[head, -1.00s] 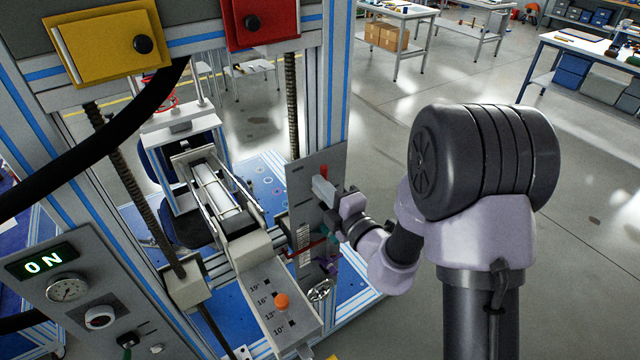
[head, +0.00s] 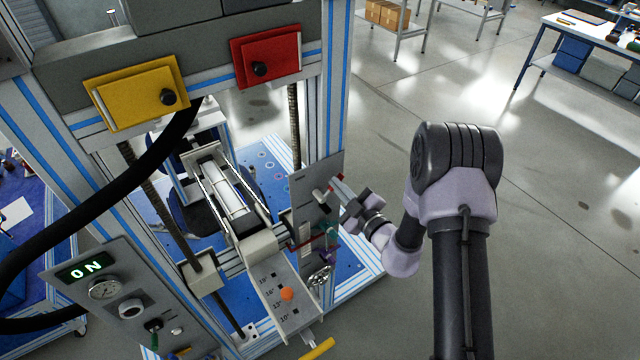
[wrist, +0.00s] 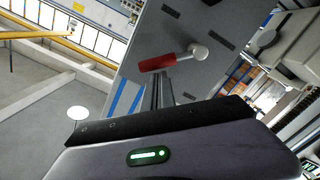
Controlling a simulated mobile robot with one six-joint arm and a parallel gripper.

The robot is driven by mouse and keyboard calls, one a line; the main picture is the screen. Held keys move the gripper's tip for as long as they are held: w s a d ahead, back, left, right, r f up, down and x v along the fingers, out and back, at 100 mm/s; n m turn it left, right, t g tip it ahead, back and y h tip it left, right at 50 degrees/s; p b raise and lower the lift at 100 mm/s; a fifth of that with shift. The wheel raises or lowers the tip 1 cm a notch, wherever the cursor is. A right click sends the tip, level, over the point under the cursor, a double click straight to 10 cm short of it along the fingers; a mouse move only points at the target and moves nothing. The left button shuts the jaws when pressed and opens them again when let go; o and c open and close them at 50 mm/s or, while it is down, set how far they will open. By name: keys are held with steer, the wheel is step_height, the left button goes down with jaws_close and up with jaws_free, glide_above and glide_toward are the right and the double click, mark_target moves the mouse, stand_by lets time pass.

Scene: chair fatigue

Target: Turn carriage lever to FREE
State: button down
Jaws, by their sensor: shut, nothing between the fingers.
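The carriage lever (head: 336,182) has a red grip and stands out from the grey side plate (head: 306,225) on the frame's right post. In the wrist view its red grip (wrist: 170,62) runs left from a pale round hub (wrist: 198,52). My gripper (head: 344,187) is beside the plate at the lever. In the wrist view its closed fingers (wrist: 163,92) point at the red grip from below; I cannot tell whether they touch it. Nothing is held. Dark slot marks show on the plate, but no FREE wording is readable.
A yellow box (head: 135,92) and a red box (head: 266,57), each with a black knob, hang on the upper beam. A control panel (head: 115,295) reads ON. A plate with an orange knob (head: 287,294) is below. Open floor (head: 560,250) lies right.

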steer(key=shift+w+d+f+m+p, duration=0.2)
steer(key=shift+w+d+f+m, duration=0.1)
steer(key=shift+d+f+m, duration=0.25)
steer(key=shift+w+d+f+m+p, duration=0.15)
steer(key=shift+w+d+f+m, duration=0.2)
steer(key=shift+f+m, duration=0.4)
steer(key=shift+w+d+f+m+p, duration=0.25)
steer(key=shift+d+f+m, duration=0.25)
steer(key=shift+m, duration=0.2)
steer(key=shift+f, duration=0.2)
steer(key=shift+s, duration=0.1)
steer(key=s+d+r+p, duration=0.1)
steer(key=s+d+r, duration=0.3)
steer(key=s+d, duration=0.2)
steer(key=shift+s+r+p, duration=0.35)
steer(key=shift+s+p, duration=0.05)
steer(key=shift+s, duration=1)
